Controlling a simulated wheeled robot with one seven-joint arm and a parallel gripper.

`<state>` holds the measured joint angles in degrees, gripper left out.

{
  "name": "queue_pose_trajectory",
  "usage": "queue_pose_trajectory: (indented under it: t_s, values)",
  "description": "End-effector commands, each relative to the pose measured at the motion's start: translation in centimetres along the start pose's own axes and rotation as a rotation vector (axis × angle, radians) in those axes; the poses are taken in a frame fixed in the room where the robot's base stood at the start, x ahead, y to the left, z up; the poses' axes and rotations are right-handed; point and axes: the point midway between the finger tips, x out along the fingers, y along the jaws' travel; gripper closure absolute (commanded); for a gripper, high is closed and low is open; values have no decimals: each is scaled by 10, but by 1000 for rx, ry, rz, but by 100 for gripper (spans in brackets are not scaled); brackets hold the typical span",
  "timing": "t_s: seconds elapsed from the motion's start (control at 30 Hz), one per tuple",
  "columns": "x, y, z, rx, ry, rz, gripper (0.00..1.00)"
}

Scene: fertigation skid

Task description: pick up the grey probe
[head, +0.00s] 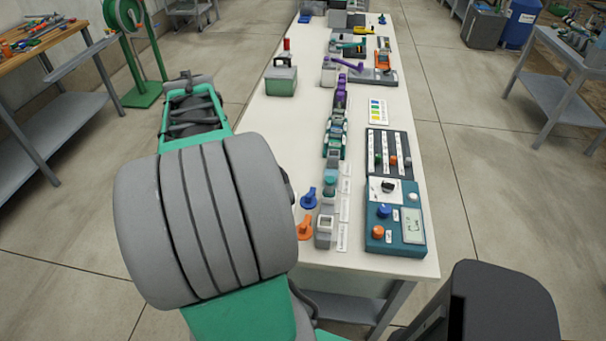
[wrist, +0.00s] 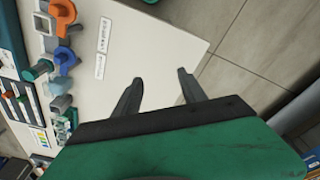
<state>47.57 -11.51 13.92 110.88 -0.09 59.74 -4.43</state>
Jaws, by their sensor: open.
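I cannot single out the grey probe for certain in either view; several grey parts stand on the white bench (head: 302,130), and my arm covers part of the head view. My gripper (wrist: 160,77) shows in the wrist view, with its two dark fingers apart and nothing between them. It is above the bare end of the bench, near its edge, with floor beyond. My gripper does not show in the head view.
A row of fittings has a blue handle (head: 308,198), an orange handle (head: 305,227) and a grey block (head: 325,231). A teal control box (head: 395,242) sits at the near right. A green-grey case (head: 281,78) stands farther back. A side table (head: 568,100) is on the right.

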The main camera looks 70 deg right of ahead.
Motion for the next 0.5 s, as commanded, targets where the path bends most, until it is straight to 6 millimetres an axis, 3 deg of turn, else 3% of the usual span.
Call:
queue_pose_trajectory:
  t_s: [0.03, 0.1, 0.2, 0.23, 0.33, 0.4, 0.5]
  values:
    - [2, 56, -8, 125, -29, 12, 51]
    - [7, 127, -8, 273, -61, 22, 51]
    - [14, 211, 10, 443, -94, 28, 51]
    - [16, 230, 16, 483, -102, 28, 51]
    - [20, 272, 35, 569, -119, 27, 51]
    - [24, 285, 42, 594, -123, 26, 51]
    - [36, 287, 44, 600, -125, 26, 51]
